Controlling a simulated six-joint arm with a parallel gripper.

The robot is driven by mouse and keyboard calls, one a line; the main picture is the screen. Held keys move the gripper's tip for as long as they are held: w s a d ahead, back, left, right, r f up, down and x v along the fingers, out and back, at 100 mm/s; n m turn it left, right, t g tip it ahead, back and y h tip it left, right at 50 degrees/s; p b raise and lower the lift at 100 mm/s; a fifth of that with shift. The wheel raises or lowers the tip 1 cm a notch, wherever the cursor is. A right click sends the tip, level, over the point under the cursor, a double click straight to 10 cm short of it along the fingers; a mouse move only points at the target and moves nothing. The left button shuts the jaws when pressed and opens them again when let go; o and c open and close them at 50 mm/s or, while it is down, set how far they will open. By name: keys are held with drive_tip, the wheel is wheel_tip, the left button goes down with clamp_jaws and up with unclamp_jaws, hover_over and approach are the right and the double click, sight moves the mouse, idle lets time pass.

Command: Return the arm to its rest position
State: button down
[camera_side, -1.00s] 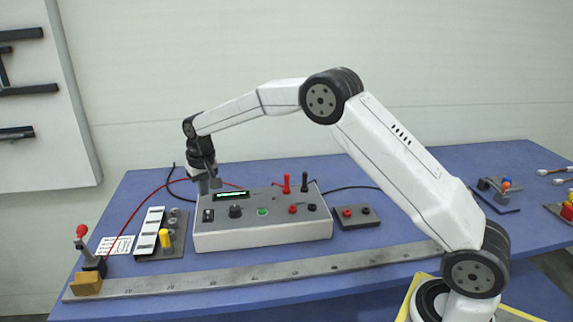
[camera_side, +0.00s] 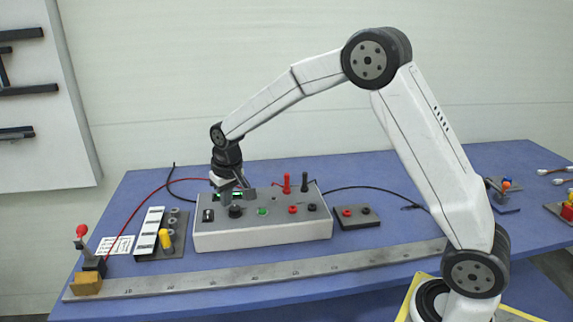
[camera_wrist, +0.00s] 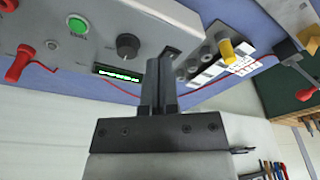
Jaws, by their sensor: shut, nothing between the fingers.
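My gripper (camera_side: 228,200) is shut and empty. In the side view it points down over the left part of the grey control box (camera_side: 270,236), close to the black knob (camera_side: 236,212) and partly covering the green display (camera_side: 222,195). I cannot tell whether it touches the box. In the wrist view the closed fingers (camera_wrist: 165,62) stand beside the black knob (camera_wrist: 128,45) and the lit display (camera_wrist: 118,74). My arm is bent, with its elbow raised high.
A long metal ruler bar (camera_side: 250,272) runs along the blue table's front. A small plate with a yellow peg (camera_side: 165,238) lies left of the box, and a small socket block (camera_side: 358,216) lies right. A red lead (camera_side: 140,205) arcs behind. The air above is clear.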

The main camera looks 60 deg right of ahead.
drive_tip(key=s+f+n, duration=0.2)
drive_tip(key=s+f, duration=0.1)
drive_tip(key=s, duration=2)
drive_tip(key=shift+s+a+t, duration=0.15)
drive_tip(key=shift+s+t, duration=0.05)
drive_tip(key=shift+t, duration=0.1)
